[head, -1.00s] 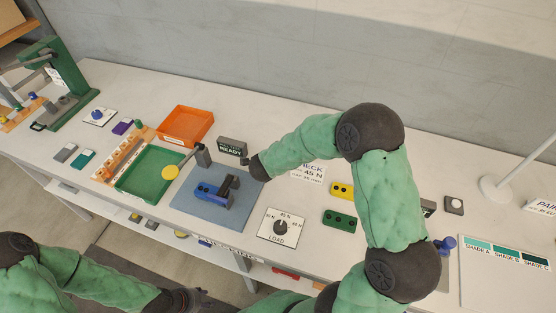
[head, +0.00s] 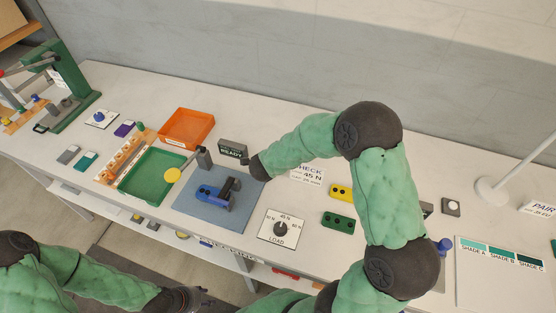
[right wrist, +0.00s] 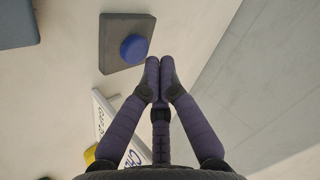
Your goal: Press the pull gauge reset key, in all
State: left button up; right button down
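A round blue key (right wrist: 134,48) on a dark grey square base (right wrist: 112,30) shows in the right wrist view; I take it for the reset key. My right gripper (right wrist: 160,66) is shut and empty, its fingertips together just right of the key; I cannot tell whether they touch it. In the head view my right wrist hides the key. A dark display reading READY (head: 232,149) stands beside that wrist. The blue clamp fixture (head: 213,193) sits on a blue-grey mat (head: 240,222). My left gripper (head: 196,299) is low at the bottom edge, its fingers unclear.
A white CHECK 45 N card (head: 308,174) lies behind my right arm. A LOAD dial (head: 279,230), yellow block (head: 341,191) and green block (head: 338,220) lie nearby. Green (head: 155,178) and orange (head: 186,127) trays stand to the left, with a green press (head: 68,72) beyond.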

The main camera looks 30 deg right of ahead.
dwell(0.3)
notch_tip(320, 180, up, 5)
jog(key=p, duration=0.5)
dwell(0.9)
